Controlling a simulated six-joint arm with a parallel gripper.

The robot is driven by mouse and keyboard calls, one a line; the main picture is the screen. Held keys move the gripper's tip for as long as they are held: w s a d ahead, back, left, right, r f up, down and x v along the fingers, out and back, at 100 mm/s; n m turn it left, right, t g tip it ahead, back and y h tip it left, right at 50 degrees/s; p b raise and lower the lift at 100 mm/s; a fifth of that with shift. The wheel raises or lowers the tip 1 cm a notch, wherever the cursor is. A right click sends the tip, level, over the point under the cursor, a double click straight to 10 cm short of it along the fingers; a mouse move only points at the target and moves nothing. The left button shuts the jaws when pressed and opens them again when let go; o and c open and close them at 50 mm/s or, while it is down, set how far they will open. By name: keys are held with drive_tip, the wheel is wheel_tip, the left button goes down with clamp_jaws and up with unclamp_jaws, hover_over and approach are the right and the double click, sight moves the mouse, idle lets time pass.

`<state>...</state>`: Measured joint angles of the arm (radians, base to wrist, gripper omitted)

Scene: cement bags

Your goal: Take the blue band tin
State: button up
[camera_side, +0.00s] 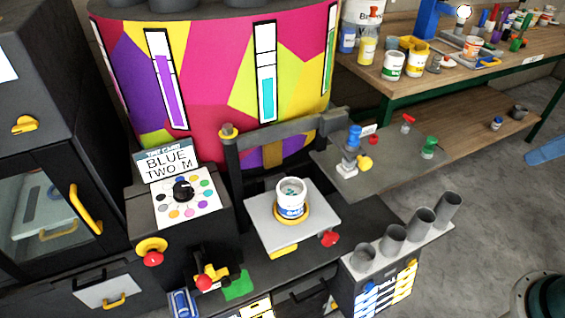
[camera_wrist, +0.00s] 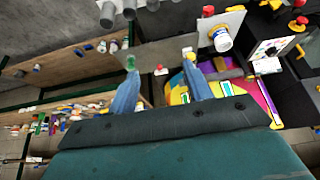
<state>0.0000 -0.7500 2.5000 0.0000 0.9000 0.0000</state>
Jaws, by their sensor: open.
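A white tin with a blue band (camera_side: 291,198) stands upright on a yellow ring on the light grey plate (camera_side: 262,215) in the side view. Its open top shows greyish contents. The tin also shows in the wrist view (camera_wrist: 221,39), tilted by the camera angle, at the upper right. My gripper (camera_wrist: 160,59) is in the wrist view with its two blue fingers apart and nothing between them. The tin lies beyond the right finger, apart from it.
A sign (camera_side: 165,160) reading "BLUE TWO M" stands above a colour dial (camera_side: 183,189). A dark frame (camera_side: 285,135) rises behind the plate, before a multicoloured drum (camera_side: 215,75). Grey tubes (camera_side: 392,238) stand at the right. A wooden bench (camera_side: 440,80) holds several other tins.

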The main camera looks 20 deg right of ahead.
drive_tip(key=shift+o, duration=0.2)
drive_tip(key=o, duration=0.7)
drive_tip(key=n+t+y, duration=0.4)
drive_tip(key=n+y, duration=0.6)
drive_tip(key=y, duration=0.1)
hover_over(291, 199)
drive_tip(key=s+d, duration=0.2)
drive_tip(key=s, duration=0.2)
wheel_tip(291, 199, down, 16)
drive_tip(key=f, duration=0.1)
drive_tip(key=f+m+t+h, duration=0.1)
drive_tip(key=f, duration=0.2)
drive_tip(key=w+d+f+m+h, duration=0.1)
drive_tip(key=f, duration=0.2)
drive_tip(key=w+d+f+m+t, duration=0.1)
drive_tip(key=f, duration=0.2)
drive_tip(key=shift+w+d+f+t+h, duration=0.15)
drive_tip(key=shift+d+f+t+h, duration=0.15)
drive_tip(key=shift+h, duration=0.1)
